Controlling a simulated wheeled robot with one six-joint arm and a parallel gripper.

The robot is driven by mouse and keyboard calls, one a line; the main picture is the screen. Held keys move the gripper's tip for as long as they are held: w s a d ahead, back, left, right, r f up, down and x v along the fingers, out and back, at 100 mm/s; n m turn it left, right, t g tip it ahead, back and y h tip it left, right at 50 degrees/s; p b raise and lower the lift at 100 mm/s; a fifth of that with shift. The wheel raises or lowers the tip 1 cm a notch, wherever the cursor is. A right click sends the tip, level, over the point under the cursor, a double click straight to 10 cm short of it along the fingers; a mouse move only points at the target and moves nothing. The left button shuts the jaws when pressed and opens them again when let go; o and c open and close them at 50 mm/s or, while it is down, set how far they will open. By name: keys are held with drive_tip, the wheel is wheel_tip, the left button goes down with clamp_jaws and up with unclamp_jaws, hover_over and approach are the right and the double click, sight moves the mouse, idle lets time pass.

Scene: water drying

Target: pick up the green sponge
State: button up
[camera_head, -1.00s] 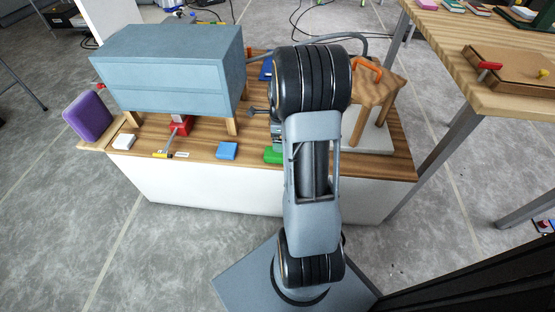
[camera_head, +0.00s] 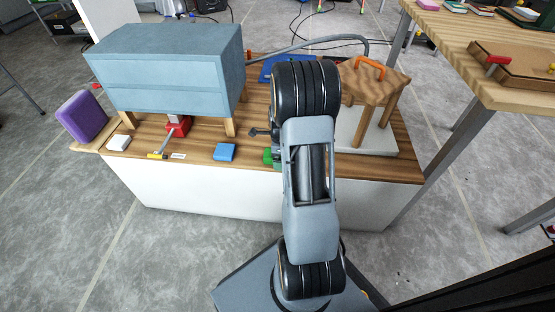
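The green sponge (camera_head: 268,156) lies near the front edge of the wooden tabletop. Only its left part shows; my arm hides the rest. My gripper (camera_head: 266,134) is mostly hidden behind my arm. A dark piece of it sticks out to the left, just above and behind the sponge in the picture. I cannot tell whether it touches the sponge or whether its fingers are open.
A blue sponge (camera_head: 225,152) and a white sponge (camera_head: 118,143) lie left along the front edge. A blue-grey cabinet (camera_head: 165,75) on legs stands behind them, with a red object (camera_head: 178,126) below. A wooden stool (camera_head: 372,92) stands to the right.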

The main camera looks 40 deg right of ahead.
drive_tip(key=c, duration=1)
drive_tip(key=shift+r, duration=0.15)
drive_tip(key=shift+r+p, duration=0.55)
drive_tip(key=shift+r, duration=0.05)
wheel_tip(320, 180, up, 3)
drive_tip(key=shift+s+f+p, duration=0.1)
drive_tip(key=shift+f+p, duration=0.1)
drive_tip(key=shift+p, duration=0.7)
drive_tip(key=s+a+r+p, duration=0.1)
drive_tip(key=s+a+r, duration=0.1)
drive_tip(key=s+r, duration=0.1)
drive_tip(key=s+a+r+p, duration=0.2)
drive_tip(key=s+r, duration=0.1)
drive_tip(key=s, duration=0.2)
drive_tip(key=s+a+r+p, duration=0.2)
drive_tip(key=s+r, duration=0.1)
drive_tip(key=s, duration=0.1)
drive_tip(key=shift+a, duration=0.35)
